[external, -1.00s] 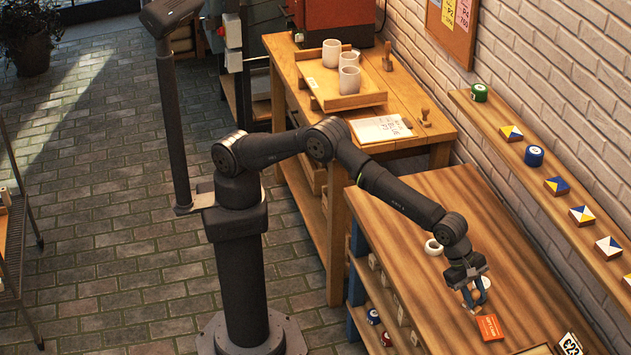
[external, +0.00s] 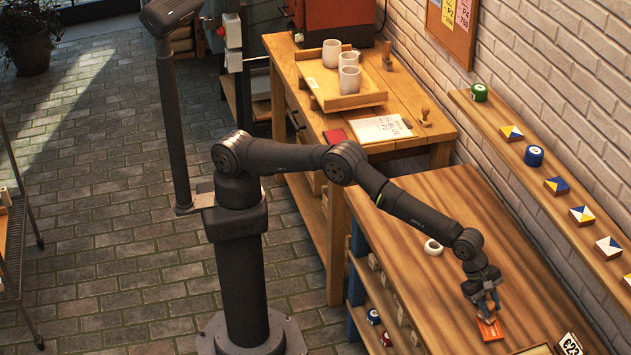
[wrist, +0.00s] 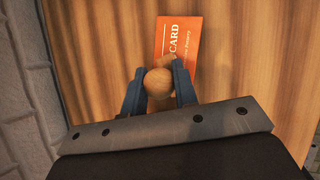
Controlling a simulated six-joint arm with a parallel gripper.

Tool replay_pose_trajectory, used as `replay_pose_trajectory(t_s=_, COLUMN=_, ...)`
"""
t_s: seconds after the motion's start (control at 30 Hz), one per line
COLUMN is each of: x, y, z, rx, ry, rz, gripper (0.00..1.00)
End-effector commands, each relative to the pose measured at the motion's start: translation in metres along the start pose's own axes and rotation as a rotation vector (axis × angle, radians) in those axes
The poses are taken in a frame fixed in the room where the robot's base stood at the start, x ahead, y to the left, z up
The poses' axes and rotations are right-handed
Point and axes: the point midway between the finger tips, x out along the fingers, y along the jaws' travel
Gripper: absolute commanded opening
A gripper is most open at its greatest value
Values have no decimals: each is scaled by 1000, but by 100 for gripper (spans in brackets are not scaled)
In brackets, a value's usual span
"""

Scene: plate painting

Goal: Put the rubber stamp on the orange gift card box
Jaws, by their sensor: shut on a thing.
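The orange gift card box (external: 490,331) lies flat near the front end of the wooden table. It also shows in the wrist view (wrist: 180,37), with "CARD" printed on it. The stamp's lower part overlaps the box's edge in that view. I cannot tell whether the stamp touches the box.
A white tape roll (external: 433,247) lies on the table (external: 440,205), left of my arm's end. A price sign (external: 570,344) stands at the right front corner. A wall shelf (external: 545,184) with tiles and jars runs along the right. The table's middle is clear.

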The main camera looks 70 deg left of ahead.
Motion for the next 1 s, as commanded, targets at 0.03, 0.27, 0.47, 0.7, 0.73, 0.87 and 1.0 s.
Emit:
replay_pose_trajectory(t_s=0.03, x=0, y=0, z=0, rx=0, ry=0, rz=0, gripper=4)
replay_pose_trajectory(t_s=0.27, x=3, y=-1, z=-1, rx=0, ry=0, rz=0, gripper=40)
replay_pose_trajectory(t_s=0.47, x=2, y=-1, z=-1, rx=0, ry=1, rz=0, gripper=48)
replay_pose_trajectory(t_s=0.7, x=-3, y=0, z=0, rx=0, ry=0, rz=0, gripper=48)
replay_pose_trajectory(t_s=0.73, x=-5, y=0, z=1, rx=0, ry=0, rz=0, gripper=48)
replay_pose_trajectory(t_s=0.87, x=-20, y=1, z=1, rx=0, ry=-1, rz=0, gripper=48)
replay_pose_trajectory(t_s=1.0, x=-41, y=0, z=1, rx=-1, ry=0, rz=0, gripper=48)
